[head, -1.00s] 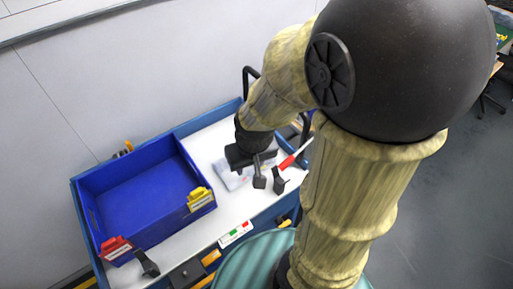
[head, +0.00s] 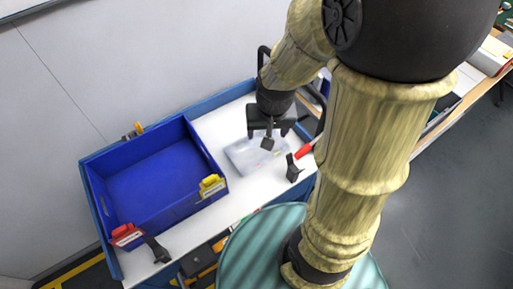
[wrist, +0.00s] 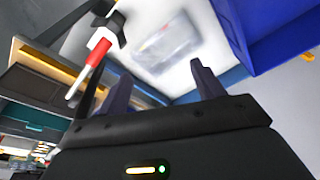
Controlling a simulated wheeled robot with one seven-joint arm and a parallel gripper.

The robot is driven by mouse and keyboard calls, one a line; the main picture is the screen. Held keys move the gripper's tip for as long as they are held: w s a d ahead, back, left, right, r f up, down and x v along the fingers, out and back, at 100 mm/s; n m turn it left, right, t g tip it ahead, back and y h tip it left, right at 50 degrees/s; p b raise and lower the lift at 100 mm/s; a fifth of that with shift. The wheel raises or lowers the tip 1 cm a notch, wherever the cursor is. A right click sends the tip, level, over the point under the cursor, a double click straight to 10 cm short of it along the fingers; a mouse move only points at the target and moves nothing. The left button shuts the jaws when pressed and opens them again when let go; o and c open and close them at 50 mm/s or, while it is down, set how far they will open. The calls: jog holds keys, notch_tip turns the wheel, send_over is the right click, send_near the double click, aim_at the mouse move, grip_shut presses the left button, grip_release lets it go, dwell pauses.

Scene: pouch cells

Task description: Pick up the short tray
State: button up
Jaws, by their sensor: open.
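A pale, see-through shallow tray (head: 250,160), which I take for the short tray, lies on the white worktop in the head view. It also shows, blurred, in the wrist view (wrist: 168,46), ahead of the fingers. My gripper (head: 268,138) is above the tray's far side in the head view, with its fingers apart and nothing between them. In the wrist view, my gripper (wrist: 148,85) shows two dark fingers spread wide. It appears apart from the tray. The fingers hide a small part of the tray's far edge in the head view.
A black holder (head: 293,170) and a red-handled tool (head: 304,151) lie close to the tray's right. White worktop (head: 240,195) is bare in front.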

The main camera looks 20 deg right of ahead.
jog(key=w+a+f+m+h, duration=0.1)
jog(key=w+a+f+m, duration=0.1)
jog(key=w+m, duration=0.2)
jog(key=w+a+f+m+h, duration=0.1)
jog(key=w+f+m, duration=0.1)
jog(key=w+m, duration=0.2)
jog(key=w+a+f+m+g+h, duration=0.1)
jog(key=w+a+f+m, duration=0.1)
jog(key=w, duration=0.4)
jog(key=shift+w+a+f+m, duration=0.25)
jog(key=shift+f+m, duration=0.25)
jog(key=shift+m, duration=0.6)
jog(key=shift+f, duration=0.1)
jog(key=p, duration=0.2)
send_over(246, 140)
notch_tip(246, 140, down, 12)
jog(key=shift+r, duration=0.2)
jog(key=shift+s, duration=0.1)
